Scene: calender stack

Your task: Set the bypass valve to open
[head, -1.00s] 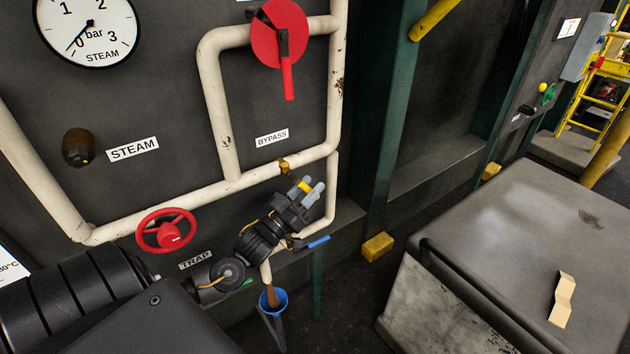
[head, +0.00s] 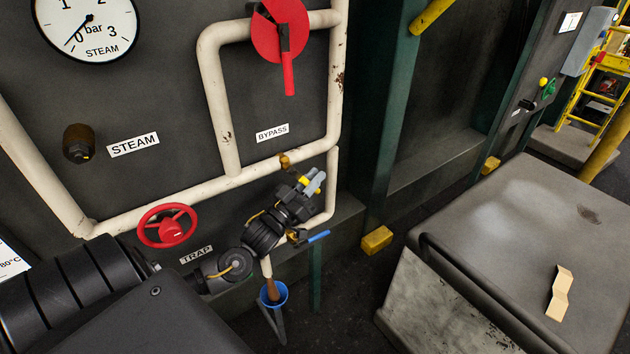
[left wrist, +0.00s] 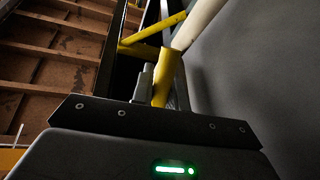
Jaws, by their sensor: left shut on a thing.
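The bypass valve (head: 281,30) is a red disc on the upper white pipe, above the BYPASS label (head: 272,132). Its red lever (head: 288,72) hangs straight down, across the horizontal run of pipe. My left gripper (head: 316,182) is below and to the right of that label, near the right-hand white pipe and well below the lever. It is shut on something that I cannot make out. In the left wrist view, a yellow bar and a white bar show beyond the gripper's dark body. My right gripper is not in view.
A red handwheel (head: 167,226) sits left of my left arm. A blue-handled lever (head: 318,237) and a blue funnel (head: 273,294) are just below my gripper. A grey bench (head: 500,250) stands at the right. The panel around the red lever is clear.

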